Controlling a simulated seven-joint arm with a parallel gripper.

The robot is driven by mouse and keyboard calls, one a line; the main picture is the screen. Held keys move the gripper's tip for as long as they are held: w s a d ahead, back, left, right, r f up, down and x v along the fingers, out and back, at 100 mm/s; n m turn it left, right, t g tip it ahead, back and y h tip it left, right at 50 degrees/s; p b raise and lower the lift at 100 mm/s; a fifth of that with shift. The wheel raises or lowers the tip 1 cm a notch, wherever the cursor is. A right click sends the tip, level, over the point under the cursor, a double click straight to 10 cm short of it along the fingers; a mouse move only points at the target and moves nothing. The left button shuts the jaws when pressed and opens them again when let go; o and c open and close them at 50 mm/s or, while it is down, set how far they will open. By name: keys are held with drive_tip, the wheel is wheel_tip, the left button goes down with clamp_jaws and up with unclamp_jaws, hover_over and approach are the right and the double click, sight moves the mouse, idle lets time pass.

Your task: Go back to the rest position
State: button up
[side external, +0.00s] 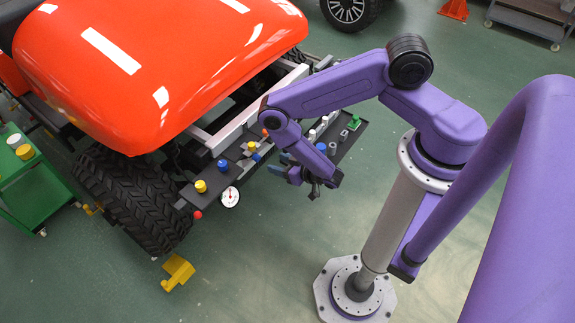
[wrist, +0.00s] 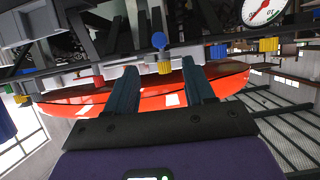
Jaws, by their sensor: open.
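My gripper (side external: 279,164) is at the end of the purple arm, low beside the front of the orange-hooded cart (side external: 215,55). In the side view, its blue-grey fingers point left toward the cart's dark front rail (side external: 228,178). In the wrist view, the two fingers of my gripper (wrist: 160,68) are wide apart, with nothing held between them. A yellow-and-blue knob (wrist: 161,55) shows beyond the gap. I cannot tell how far the fingertips are from the rail.
The rail carries several coloured knobs, including a yellow one (side external: 200,186) and a green part (side external: 353,122). A white dial gauge (side external: 230,198) is at its near end. A tyre (side external: 135,200) stands left, and a yellow block (side external: 178,272) lies on the floor. The floor below my gripper is clear.

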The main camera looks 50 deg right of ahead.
drive_tip(key=shift+v, duration=1.5)
drive_tip(key=w+a+r+g+y, duration=0.1)
drive_tip(key=w+a+r+g, duration=0.15)
drive_tip(key=a, duration=0.35)
drive_tip(key=w+a+r+g+y, duration=0.1)
drive_tip(key=w+a+r, duration=0.25)
drive_tip(key=a, duration=0.25)
drive_tip(key=s+a+r+n+g+y, duration=0.1)
drive_tip(key=s+a+r+n+g, duration=0.1)
drive_tip(key=s+a+r+g, duration=0.3)
drive_tip(key=s+a+r+n+y, duration=0.1)
drive_tip(key=a+r+n, duration=0.15)
drive_tip(key=r, duration=0.55)
drive_tip(key=s+d+r+n+g, duration=0.3)
drive_tip(key=s+r+n+g, duration=0.15)
drive_tip(key=s+r, duration=0.75)
drive_tip(key=s+d+r+n+h, duration=0.3)
drive_tip(key=s+d+r, duration=0.5)
drive_tip(key=d, duration=0.3)
drive_tip(key=shift+n, duration=0.5)
